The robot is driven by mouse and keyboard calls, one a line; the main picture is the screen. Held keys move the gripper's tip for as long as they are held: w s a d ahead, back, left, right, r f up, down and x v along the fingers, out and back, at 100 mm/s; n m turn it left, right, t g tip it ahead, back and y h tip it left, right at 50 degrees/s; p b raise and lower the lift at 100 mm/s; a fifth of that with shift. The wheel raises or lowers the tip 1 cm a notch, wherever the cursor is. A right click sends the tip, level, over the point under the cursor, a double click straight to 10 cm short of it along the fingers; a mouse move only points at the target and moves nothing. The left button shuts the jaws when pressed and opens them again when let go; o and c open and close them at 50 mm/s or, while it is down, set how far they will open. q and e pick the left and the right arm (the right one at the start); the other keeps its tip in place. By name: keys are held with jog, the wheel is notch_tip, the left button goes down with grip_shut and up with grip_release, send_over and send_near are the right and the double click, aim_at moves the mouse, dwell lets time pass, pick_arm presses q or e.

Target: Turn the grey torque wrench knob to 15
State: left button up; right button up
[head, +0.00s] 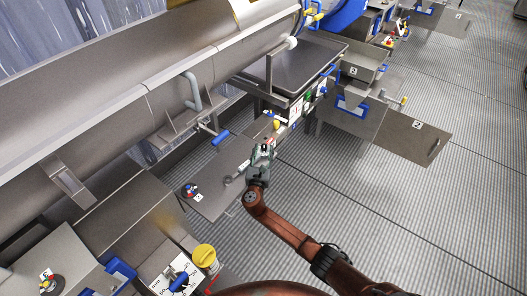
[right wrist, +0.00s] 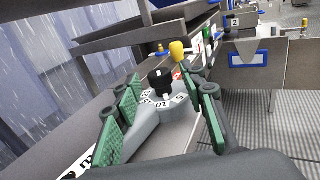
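A grey fitting (right wrist: 172,128) shows in the right wrist view, with a white number dial (right wrist: 163,102) on it; I read 10 near its front. A black knob (right wrist: 160,78) stands upright above the dial. My right gripper (head: 265,147) is over the metal bench in the head view. In the right wrist view, my right gripper (right wrist: 168,105) is open, with green-padded fingers apart on either side of the grey fitting. I cannot tell whether either finger touches it. The exact dial setting is too small to tell. My left gripper is not in view.
A large metal drum (head: 110,85) runs along the left. A metal panel (head: 215,185) with a small blue and red knob (head: 190,190) lies left of the gripper. A yellow knob (right wrist: 177,50) stands behind the dial. A yellow cap (head: 204,252) is at the bottom.

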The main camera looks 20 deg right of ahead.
jog(key=v, duration=1.2)
